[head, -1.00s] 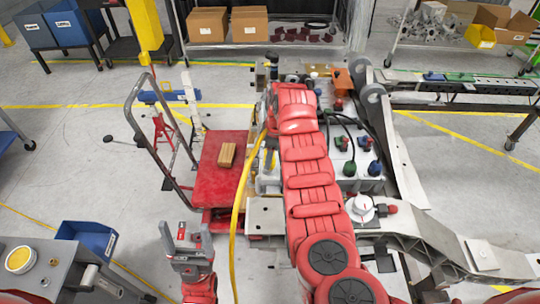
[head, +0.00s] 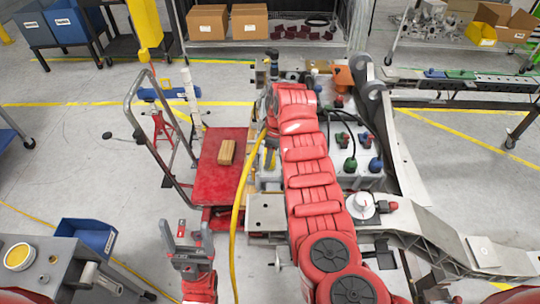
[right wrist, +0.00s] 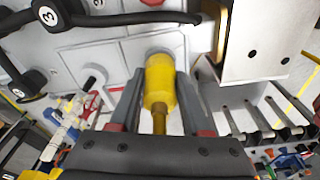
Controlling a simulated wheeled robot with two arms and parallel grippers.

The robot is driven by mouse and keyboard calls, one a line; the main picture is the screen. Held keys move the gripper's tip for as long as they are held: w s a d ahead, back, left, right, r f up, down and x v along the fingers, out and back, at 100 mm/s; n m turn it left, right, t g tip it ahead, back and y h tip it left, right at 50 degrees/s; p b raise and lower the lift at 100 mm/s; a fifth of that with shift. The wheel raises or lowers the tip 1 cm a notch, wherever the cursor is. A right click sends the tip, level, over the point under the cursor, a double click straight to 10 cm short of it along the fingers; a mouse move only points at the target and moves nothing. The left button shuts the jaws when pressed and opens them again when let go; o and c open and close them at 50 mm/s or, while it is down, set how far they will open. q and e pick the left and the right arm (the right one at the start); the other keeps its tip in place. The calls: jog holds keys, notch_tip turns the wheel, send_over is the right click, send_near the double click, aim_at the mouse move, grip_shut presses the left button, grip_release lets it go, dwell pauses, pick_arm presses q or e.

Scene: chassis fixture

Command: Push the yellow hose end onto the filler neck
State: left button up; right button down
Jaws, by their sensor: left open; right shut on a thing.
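In the right wrist view, the yellow hose end (right wrist: 161,82) is a thick yellow cylinder with a narrower brownish-yellow stem. My right gripper (right wrist: 159,76) is shut on it, one grey finger on each side. Its far end faces a pale panel (right wrist: 118,60). The filler neck is not clearly visible; the hose end hides the spot in front of it, so I cannot tell if they touch. In the head view, the yellow hose (head: 237,205) hangs left of my right arm, which hides its gripper. My left gripper (head: 186,228) is open and empty at the lower left.
A red cart (head: 215,185) with a wooden block (head: 227,152) stands left of the chassis fixture. Black handles (right wrist: 130,24) cross the top of the right wrist view. A metal block (right wrist: 265,40) stands close at right. A blue bin (head: 88,236) lies at lower left.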

jog(key=shift+f, duration=0.2)
jog(key=shift+c, duration=1.4)
grip_release()
jog(key=shift+r, duration=0.2)
jog(key=shift+r, duration=2.9)
